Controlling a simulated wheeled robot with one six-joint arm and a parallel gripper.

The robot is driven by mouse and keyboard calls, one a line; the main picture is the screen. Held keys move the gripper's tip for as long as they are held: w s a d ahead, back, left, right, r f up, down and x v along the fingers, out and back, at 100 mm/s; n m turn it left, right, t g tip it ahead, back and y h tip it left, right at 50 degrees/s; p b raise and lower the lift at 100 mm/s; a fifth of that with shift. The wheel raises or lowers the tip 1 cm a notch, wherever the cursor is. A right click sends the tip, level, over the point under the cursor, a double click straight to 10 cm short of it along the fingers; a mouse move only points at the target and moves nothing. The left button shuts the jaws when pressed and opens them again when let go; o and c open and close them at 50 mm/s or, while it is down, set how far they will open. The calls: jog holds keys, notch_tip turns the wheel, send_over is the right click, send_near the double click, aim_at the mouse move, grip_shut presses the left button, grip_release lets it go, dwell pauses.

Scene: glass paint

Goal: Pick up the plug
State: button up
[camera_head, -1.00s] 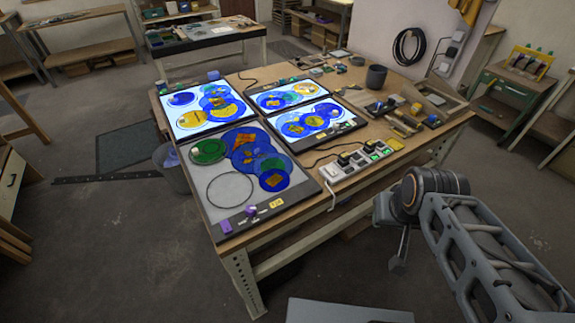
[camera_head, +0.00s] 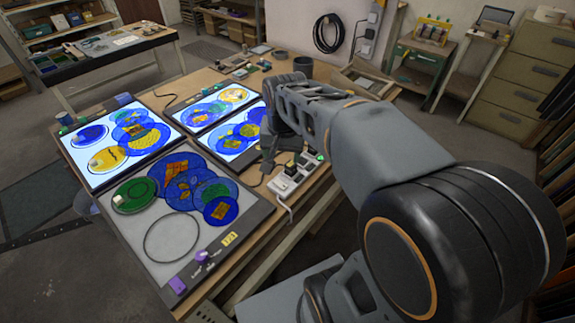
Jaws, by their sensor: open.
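A white power strip (camera_head: 285,184) lies near the right edge of the workbench, with a green light at its far end. A dark plug (camera_head: 291,169) sits in the strip; which plug the task means I cannot tell. My gripper (camera_head: 266,163) is the dark shape pointing down at the end of my arm, just left of the strip and close to the plug. It is open, small and dark here, and I see nothing held in it. My arm hides the strip's surroundings to the right and part of the bench.
Four light panels with coloured glass discs lie on the bench; the nearest panel (camera_head: 187,257) is unlit. A dark grey cup (camera_head: 303,67) stands at the back. A coiled black cable (camera_head: 327,32) hangs on the wall.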

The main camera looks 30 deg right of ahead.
jog(key=w+d+f+m+g, duration=0.1)
jog(key=w+d+m+g, duration=0.1)
jog(key=w+d+m, duration=0.4)
send_over(291, 164)
jog(key=shift+m, duration=0.4)
jog(key=f, duration=0.7)
jog(key=shift+a+f, duration=0.2)
jog(key=shift+f, duration=0.1)
jog(key=shift+d+f, duration=0.2)
jog(key=shift+f, duration=3.05)
jog(key=c, duration=1)
jog(key=shift+r, duration=0.1)
